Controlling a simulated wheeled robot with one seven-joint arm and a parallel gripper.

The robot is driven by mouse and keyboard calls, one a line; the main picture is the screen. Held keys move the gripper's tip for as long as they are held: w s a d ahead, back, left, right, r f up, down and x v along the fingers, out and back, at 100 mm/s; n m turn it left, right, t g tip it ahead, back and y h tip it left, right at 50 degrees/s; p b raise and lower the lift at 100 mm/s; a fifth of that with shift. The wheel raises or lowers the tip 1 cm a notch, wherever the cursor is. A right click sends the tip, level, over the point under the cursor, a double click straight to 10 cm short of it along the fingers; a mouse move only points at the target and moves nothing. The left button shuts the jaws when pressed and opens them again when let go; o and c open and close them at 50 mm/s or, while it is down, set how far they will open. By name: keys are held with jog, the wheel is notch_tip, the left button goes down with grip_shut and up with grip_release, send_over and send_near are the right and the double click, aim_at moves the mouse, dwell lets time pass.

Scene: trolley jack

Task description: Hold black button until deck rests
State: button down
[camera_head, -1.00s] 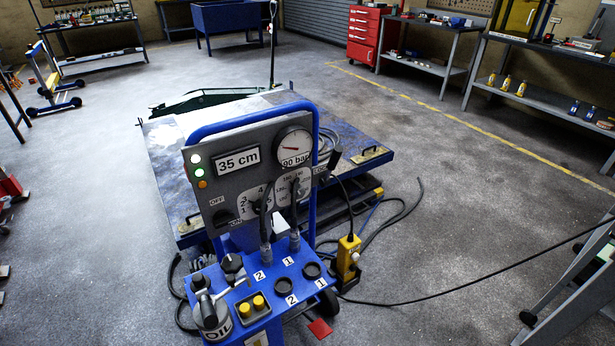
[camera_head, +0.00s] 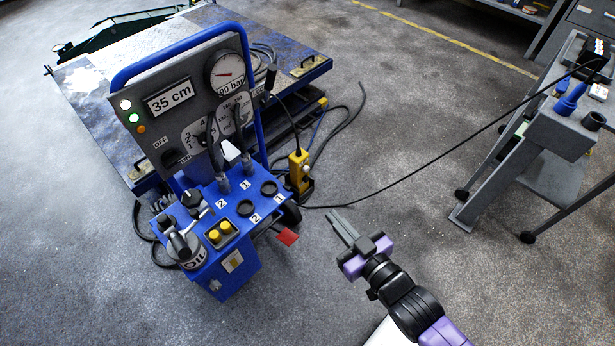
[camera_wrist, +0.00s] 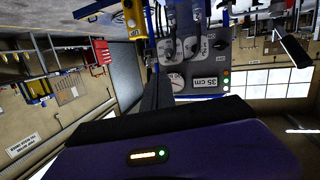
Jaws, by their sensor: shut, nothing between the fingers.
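The lift deck (camera_head: 95,85), a worn grey-blue plate with handles, stands raised behind the blue control cart (camera_head: 235,275). The cart's display (camera_head: 171,96) reads 35 cm, and the pressure gauge (camera_head: 224,73) is labelled 90 bar. A yellow pendant box (camera_head: 298,175) hangs on a cable at the cart's right side; it also shows in the wrist view (camera_wrist: 134,18). A pale round part shows on it, but I cannot make out a black button. My gripper (camera_head: 342,226) is shut and empty, apart from the pendant, to its lower right. Its dark fingers show in the wrist view (camera_wrist: 156,92).
A grey trolley (camera_head: 550,130) with tools stands at the right. A black cable (camera_head: 420,170) runs from it toward the pendant. Loose hoses (camera_head: 350,125) lie beside the lift, and a red pedal (camera_head: 288,237) sits by the cart. Floor around my gripper is clear.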

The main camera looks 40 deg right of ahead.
aim_at(307, 180)
jog(key=w+d+f+m+g+h+p, duration=0.2)
jog(key=w+d+f+m+g+p, duration=0.1)
jog(key=w+d+f, duration=0.75)
notch_tip(307, 180, down, 8)
jog(key=s+d+m+g, duration=0.1)
jog(key=d+g, duration=0.1)
jog(key=g, duration=0.1)
jog(key=shift+s+f, duration=0.15)
jog(key=shift+s, duration=0.15)
jog(key=w+b, duration=0.4)
jog(key=w, duration=0.4)
jog(key=shift+w+a, duration=0.15)
jog(key=shift+w, duration=0.25)
jog(key=shift+w+b, duration=0.1)
jog(key=shift+b, duration=0.2)
dwell(0.8)
jog(key=shift+w, duration=0.35)
jog(key=shift+w+b, duration=0.55)
dwell(2.8)
